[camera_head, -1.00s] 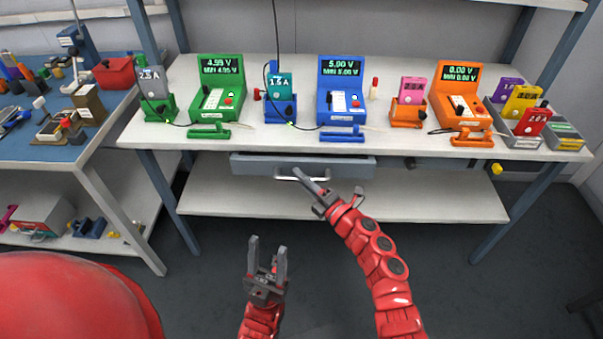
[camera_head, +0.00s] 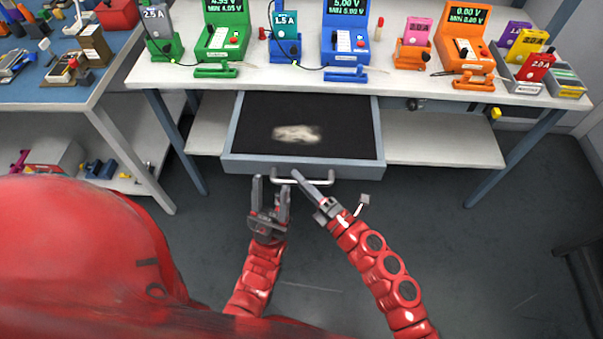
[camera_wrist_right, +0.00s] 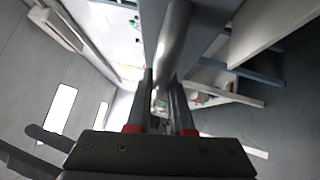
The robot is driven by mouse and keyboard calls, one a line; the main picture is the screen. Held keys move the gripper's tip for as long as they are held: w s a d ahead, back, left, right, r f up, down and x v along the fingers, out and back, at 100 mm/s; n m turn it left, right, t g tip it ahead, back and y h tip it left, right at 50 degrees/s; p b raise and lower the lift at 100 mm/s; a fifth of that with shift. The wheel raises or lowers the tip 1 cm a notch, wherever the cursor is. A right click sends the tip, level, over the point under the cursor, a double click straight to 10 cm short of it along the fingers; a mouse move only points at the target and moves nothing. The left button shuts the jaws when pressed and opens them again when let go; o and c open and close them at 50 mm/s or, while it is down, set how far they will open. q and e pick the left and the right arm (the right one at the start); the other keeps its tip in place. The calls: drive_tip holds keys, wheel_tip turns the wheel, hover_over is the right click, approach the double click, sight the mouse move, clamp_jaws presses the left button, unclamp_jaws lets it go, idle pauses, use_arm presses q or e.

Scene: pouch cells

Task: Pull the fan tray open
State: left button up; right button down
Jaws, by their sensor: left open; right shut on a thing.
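The fan tray (camera_head: 245,167) is a grey drawer under the bench top, and it stands pulled out towards me in the head view. Its dark inside shows, with a whitish blurred patch on the floor of it. A pale bar handle (camera_head: 345,181) runs along its front. My right gripper (camera_head: 297,177) is shut on the handle; in the right wrist view the handle bar (camera_wrist_right: 174,45) runs between the fingers (camera_wrist_right: 160,100). My left gripper (camera_head: 271,183) is open and empty, fingers up, just in front of the tray front, left of the right gripper.
The white bench (camera_head: 290,78) carries green, blue and orange testers with pouch cells in holders. A lower shelf (camera_head: 440,150) lies behind the tray. A blue-topped table (camera_head: 60,90) stands at the left. The floor in front is clear.

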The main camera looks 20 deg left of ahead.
drive_tip(key=c, duration=1.1)
unclamp_jaws()
drive_tip(key=shift+b+v, duration=0.4)
drive_tip(key=shift+v, duration=8.35)
drive_tip(key=shift+r, duration=0.1)
